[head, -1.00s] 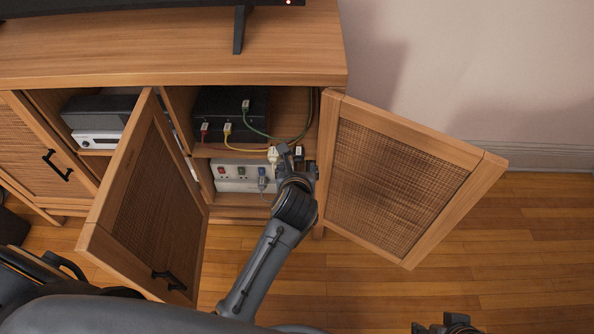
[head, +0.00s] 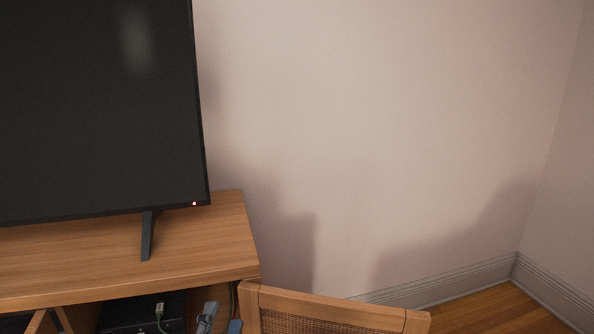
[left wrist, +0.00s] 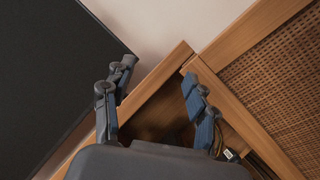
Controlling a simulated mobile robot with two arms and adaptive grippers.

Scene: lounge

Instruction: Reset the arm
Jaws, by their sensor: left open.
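My left gripper (head: 220,322) shows only by its fingertips at the bottom edge of the head view, in front of the cabinet opening beside the open right door (head: 330,306). In the left wrist view the left gripper (left wrist: 155,105) is open, with its two fingers spread wide and nothing between them. The cabinet's wooden edge and opening lie beyond the fingers, and the woven door (left wrist: 275,75) is to the right. A small pale plug (left wrist: 230,154) shows just below the right finger. The rest of my left arm is hidden in the head view. My right gripper is out of view.
A wooden cabinet (head: 110,262) carries a black television (head: 90,110) on a dark foot (head: 147,236). A black box (head: 125,315) with a cable plug sits inside. The wall is bare, and wood floor (head: 490,312) shows at lower right.

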